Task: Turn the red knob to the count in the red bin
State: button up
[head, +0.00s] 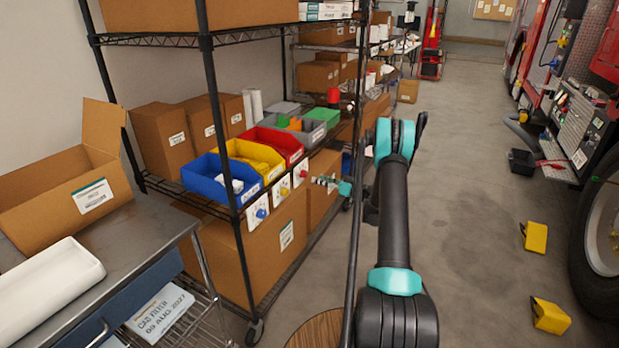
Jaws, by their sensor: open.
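The red bin (291,151) sits on the wire shelf between the yellow bin (268,170) and a grey bin (315,139). Its contents are too small to count from here. The red knob (303,173) is on a white dial plate (300,168) at the shelf's front edge, below the red bin. The dial's marks are too small to read. My gripper (316,180) is open, just right of the red knob, with its fingers pointing left toward it. A small gap seems to separate them, though contact is hard to judge.
A yellow knob (284,191) and a blue knob (262,213) sit on neighbouring plates at left. A blue bin (212,187) stands above the blue one. A steel bench (130,255) is at the lower left. Yellow wheel chocks (536,237) lie right; the aisle floor (465,180) is mostly clear.

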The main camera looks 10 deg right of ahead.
aim_at(306, 175)
jog(key=shift+x, duration=3.05)
jog(key=c, duration=1.2)
